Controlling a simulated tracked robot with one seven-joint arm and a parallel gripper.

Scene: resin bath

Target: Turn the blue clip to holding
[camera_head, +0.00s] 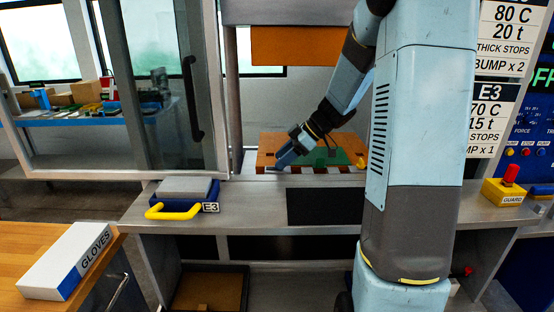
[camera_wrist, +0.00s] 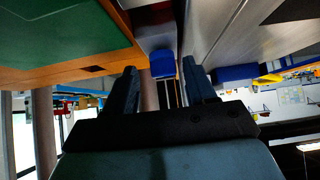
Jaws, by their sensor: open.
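My gripper (camera_head: 284,156) is at the left front part of the orange block in the head view, pointing down and left. In the wrist view my gripper (camera_wrist: 159,65) is open, its two fingers apart. A small blue piece (camera_wrist: 163,58), which looks like the blue clip, shows between the fingertips beside the orange block's edge. I cannot tell whether the fingers touch it or which way it is turned. In the head view I cannot make the clip out apart from my gripper. The orange block (camera_head: 266,158) carries a green plate (camera_head: 338,156).
An upper orange block (camera_head: 295,46) hangs above. A blue tray (camera_head: 159,204) with a yellow handle and E3 tag stands on the bench at left. A yellow GUARD box (camera_head: 505,193) with a red knob is at right. A gloves box (camera_head: 65,262) lies on the wooden table.

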